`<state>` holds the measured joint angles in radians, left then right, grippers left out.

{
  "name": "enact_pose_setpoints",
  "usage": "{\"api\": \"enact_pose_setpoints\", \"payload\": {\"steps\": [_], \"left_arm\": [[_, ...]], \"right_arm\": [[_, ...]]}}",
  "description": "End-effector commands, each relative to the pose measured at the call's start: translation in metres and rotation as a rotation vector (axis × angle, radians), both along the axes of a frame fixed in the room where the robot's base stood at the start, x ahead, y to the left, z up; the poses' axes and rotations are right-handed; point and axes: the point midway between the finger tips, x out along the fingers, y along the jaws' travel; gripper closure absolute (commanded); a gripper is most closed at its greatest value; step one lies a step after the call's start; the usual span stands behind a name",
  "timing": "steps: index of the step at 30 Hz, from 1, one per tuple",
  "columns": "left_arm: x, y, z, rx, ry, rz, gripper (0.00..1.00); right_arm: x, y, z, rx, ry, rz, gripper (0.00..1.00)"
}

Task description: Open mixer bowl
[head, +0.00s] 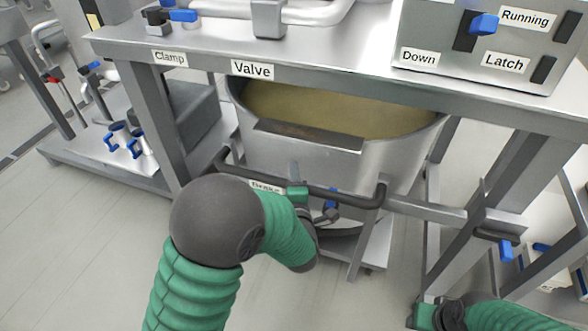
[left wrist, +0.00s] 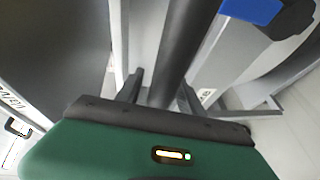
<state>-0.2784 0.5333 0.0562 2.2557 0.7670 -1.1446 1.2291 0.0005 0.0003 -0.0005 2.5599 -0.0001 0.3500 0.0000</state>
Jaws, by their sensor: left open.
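The mixer bowl (head: 330,160) is a large silver vessel with a yellowish mass inside, under the steel bench top. A dark handle bar (head: 343,196) runs across its front. My left gripper (head: 298,184) is open at this bar, partly hidden behind my forearm in the head view. In the left wrist view the dark bar (left wrist: 186,45) rises from the open jaws (left wrist: 160,92); contact cannot be told. My right gripper (head: 428,314) shows low on the right, apart from the bowl; its jaws cannot be made out.
The bench top (head: 330,66) overhangs the bowl. A control box (head: 490,45) reads Running, Down and Latch. Labels Clamp (head: 171,58) and Valve (head: 252,69) are on the bench edge. A blue lever (head: 331,198) is near my left gripper. Steel legs flank the bowl; the floor at left front is clear.

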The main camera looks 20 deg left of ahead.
Motion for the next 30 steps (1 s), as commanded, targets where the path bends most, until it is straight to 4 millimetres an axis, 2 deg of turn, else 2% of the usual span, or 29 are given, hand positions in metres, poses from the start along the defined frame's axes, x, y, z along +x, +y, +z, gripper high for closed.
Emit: {"api": "enact_pose_setpoints", "payload": {"steps": [5,15,30], "left_arm": [[0.0007,-0.0005,-0.0001,0.002,0.001,0.001,0.55],[0.0013,-0.0015,-0.0009,0.002,0.002,-0.001,0.99],[0.0006,-0.0011,-0.0025,0.002,0.006,0.0,1.0]], "right_arm": [[-0.0001,0.0004,0.0001,0.0,0.0,0.001,0.56],[-0.0001,0.0002,0.0001,0.0,0.0,0.001,0.56],[0.0,0.0003,-0.0001,0.0,0.0,0.001,0.56]]}}
